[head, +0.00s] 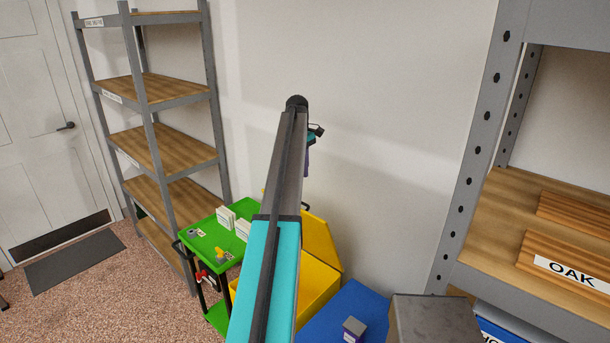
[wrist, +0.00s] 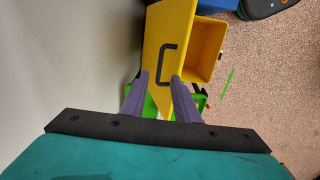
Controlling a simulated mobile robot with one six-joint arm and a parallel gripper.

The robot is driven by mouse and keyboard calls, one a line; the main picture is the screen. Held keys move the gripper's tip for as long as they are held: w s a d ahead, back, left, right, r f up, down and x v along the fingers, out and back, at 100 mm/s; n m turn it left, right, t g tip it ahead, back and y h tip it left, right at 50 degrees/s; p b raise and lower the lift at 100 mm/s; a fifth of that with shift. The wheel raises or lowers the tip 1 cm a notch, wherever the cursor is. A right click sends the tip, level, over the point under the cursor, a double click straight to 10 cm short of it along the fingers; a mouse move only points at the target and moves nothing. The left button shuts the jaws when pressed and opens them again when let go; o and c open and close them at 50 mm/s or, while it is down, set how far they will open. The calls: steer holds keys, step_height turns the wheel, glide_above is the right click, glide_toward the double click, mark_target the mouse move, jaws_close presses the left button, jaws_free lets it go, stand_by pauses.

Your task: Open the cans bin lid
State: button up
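A yellow bin (head: 318,281) stands by the wall with its yellow lid (head: 319,246) raised and leaning back toward the wall. No label on it is readable, so I cannot tell if it is the cans bin. In the wrist view, the lid (wrist: 160,32) shows its black handle (wrist: 165,63), and the bin's opening (wrist: 205,52) is uncovered beside it. My gripper (wrist: 159,77) is open and empty, its purple fingers apart in front of the lid, clear of the handle. In the head view, my arm hides most of the gripper and part of the bin.
A blue lid (head: 345,300) is down, with a small box (head: 354,328) on it. A green cart (head: 213,239) with small boxes stands left of the yellow bin. Shelf racks (head: 160,145) stand at left and right (head: 470,200). The wall is close behind the bins.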

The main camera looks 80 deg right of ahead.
steer(key=shift+s+r, duration=0.3)
steer(key=shift+r, duration=0.05)
